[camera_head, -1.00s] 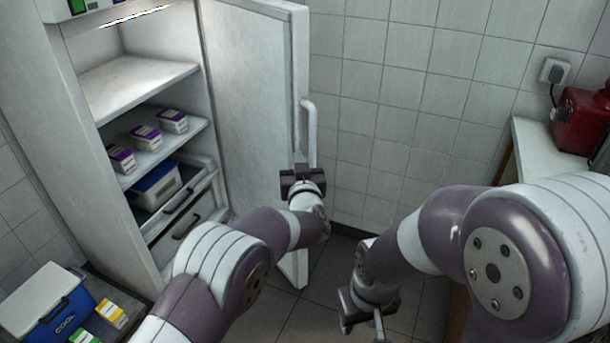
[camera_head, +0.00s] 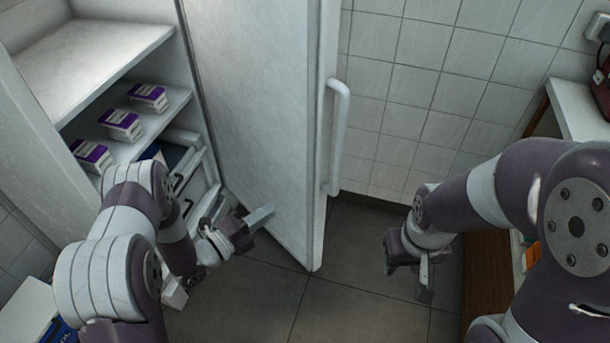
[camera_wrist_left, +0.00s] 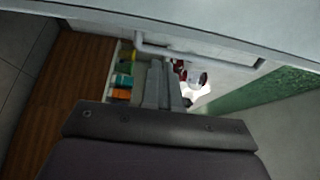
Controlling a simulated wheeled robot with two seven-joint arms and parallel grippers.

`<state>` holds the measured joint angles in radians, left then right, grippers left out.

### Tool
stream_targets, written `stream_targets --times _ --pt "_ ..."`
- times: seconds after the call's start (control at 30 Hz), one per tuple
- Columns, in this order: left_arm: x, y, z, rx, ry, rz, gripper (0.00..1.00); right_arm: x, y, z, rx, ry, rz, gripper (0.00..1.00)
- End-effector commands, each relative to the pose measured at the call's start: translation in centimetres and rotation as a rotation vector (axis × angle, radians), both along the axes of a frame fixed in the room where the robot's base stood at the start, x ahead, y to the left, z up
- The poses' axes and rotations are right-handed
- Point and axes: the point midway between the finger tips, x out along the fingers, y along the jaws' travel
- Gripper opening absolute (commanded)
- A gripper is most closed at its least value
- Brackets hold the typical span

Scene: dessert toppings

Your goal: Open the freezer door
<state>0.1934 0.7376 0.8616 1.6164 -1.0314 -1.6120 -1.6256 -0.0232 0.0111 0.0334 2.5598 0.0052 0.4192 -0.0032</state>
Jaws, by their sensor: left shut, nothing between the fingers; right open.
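The freezer door (camera_head: 262,110) stands wide open, swung away from the freezer's shelves. Its long white handle (camera_head: 340,140) is on the outer side near the free edge, and no gripper touches it. My left gripper (camera_head: 260,217) is shut and empty, low beside the inner face of the door; whether it touches the door is unclear. In the left wrist view its closed fingers (camera_wrist_left: 163,85) point toward a white edge with a bar, which looks like the door and handle. My right gripper (camera_head: 425,275) is open and empty, to the right of the door.
A white counter (camera_head: 583,108) with a wooden side is at right. A blue-and-white cooler (camera_head: 30,310) shows at lower left.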

Motion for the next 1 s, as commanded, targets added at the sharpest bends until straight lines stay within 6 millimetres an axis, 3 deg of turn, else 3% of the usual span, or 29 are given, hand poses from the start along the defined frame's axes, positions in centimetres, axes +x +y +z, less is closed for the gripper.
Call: stream_targets --times 0.17,0.6,0.8,1.0 --pt "1.5 -1.8 -0.1 0.009 -0.008 -0.004 0.00 0.0 0.0 -0.2 0.000 0.000 0.000 0.43" --pt "7.7 -8.5 -0.2 0.008 -0.006 0.000 0.00 0.0 0.0 -1.0 0.000 0.000 0.000 0.43" --pt "9.2 -10.0 -0.1 0.008 -0.005 0.001 0.00 0.0 0.0 -1.2 0.000 0.000 0.000 0.43" --pt "9.4 -10.3 0.0 0.008 -0.004 0.003 0.00 0.0 0.0 -1.2 0.000 0.000 0.000 0.43"
